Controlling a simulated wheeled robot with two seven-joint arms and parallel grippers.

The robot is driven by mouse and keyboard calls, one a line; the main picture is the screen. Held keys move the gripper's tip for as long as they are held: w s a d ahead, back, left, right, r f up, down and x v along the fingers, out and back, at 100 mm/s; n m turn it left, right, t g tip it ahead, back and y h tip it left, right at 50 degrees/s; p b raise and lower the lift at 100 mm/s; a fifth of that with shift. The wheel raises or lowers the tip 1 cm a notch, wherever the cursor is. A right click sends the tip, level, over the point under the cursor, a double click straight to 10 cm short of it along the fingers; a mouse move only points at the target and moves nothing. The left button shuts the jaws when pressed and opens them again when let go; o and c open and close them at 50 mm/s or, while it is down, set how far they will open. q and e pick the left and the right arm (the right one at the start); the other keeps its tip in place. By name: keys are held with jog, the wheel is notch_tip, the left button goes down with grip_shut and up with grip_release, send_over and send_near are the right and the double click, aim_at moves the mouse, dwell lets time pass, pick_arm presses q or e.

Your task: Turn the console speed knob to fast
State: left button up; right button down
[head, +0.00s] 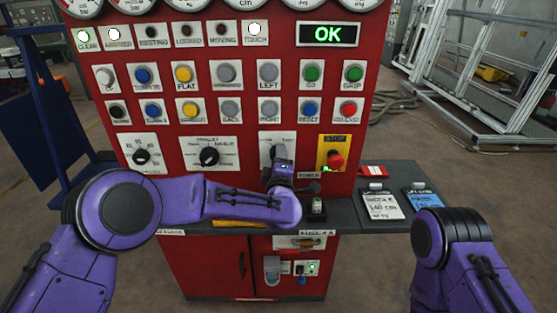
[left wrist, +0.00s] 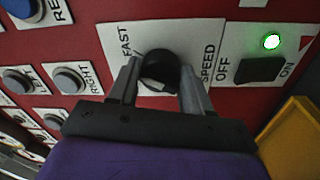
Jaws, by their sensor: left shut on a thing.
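The speed knob (left wrist: 158,70) is a round black knob on a white plate (left wrist: 205,35), with FAST printed on one side and SPEED on the other in the left wrist view. My left gripper (left wrist: 160,82) has one finger on each side of the knob and is shut on it. In the head view my left gripper (head: 282,168) reaches the panel and mostly hides the knob; the top of its white plate (head: 277,138) shows above. The knob's pointer mark is not clear in either view. My right arm stands at the right of the head view, with its gripper out of the picture.
The red console (head: 225,50) carries rows of buttons and a green OK display (head: 328,34). A red stop button (head: 335,160) on a yellow plate sits close right of my left gripper. The power switch (left wrist: 260,68), with a lit green lamp, is near the knob.

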pick_arm(q)
jog(key=shift+s+f+m, duration=0.1)
jog(key=shift+f+m, duration=0.25)
jog(key=shift+m, duration=0.35)
jog(key=o, duration=0.9)
jog(key=shift+o, duration=0.6)
jog(key=shift+r, duration=0.15)
jog(key=s+b, duration=0.2)
jog(key=s, duration=0.8)
jog(key=shift+s+f, duration=0.25)
jog(key=shift+f, duration=0.05)
jog(key=shift+d, duration=0.1)
